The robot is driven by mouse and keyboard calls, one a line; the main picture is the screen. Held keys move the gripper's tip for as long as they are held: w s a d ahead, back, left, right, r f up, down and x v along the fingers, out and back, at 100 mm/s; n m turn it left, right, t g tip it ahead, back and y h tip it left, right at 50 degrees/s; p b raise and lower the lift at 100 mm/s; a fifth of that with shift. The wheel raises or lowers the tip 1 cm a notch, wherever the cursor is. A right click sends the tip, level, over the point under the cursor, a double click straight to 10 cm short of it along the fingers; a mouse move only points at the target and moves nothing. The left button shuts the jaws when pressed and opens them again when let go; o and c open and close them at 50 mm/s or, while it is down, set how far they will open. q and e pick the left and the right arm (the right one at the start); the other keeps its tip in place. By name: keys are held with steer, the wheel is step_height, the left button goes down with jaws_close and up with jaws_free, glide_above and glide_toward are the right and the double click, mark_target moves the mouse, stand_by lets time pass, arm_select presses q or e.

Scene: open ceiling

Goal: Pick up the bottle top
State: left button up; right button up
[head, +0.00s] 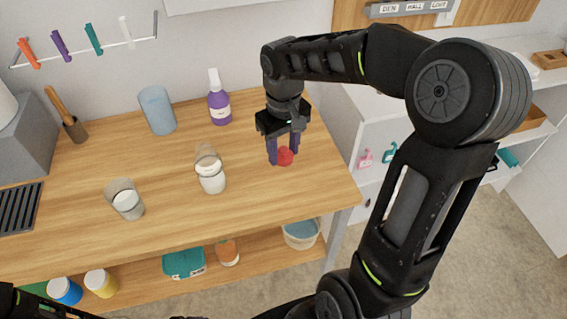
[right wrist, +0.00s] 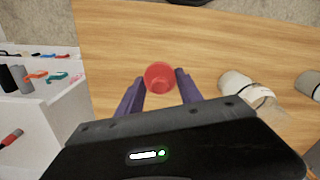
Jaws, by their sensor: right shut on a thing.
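The red bottle top (head: 285,156) is near the right end of the wooden table, between the purple fingertips of my right gripper (head: 284,152). My right gripper points down and is shut on it. In the right wrist view the round red top (right wrist: 160,77) sits between the ends of the two purple fingers (right wrist: 158,88). I cannot tell whether it touches the table or is slightly above it. My left gripper is not in view; only dark parts of my arm show at the bottom left of the head view.
On the wooden table (head: 235,225), a clear glass with white contents (head: 211,180) stands left of my right gripper, and another glass (head: 127,203) stands farther left. A purple bottle (head: 219,105) and a blue cylinder (head: 157,112) stand at the back. White shelving stands to the right.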

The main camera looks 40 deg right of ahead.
steer(key=shift+r, duration=0.6)
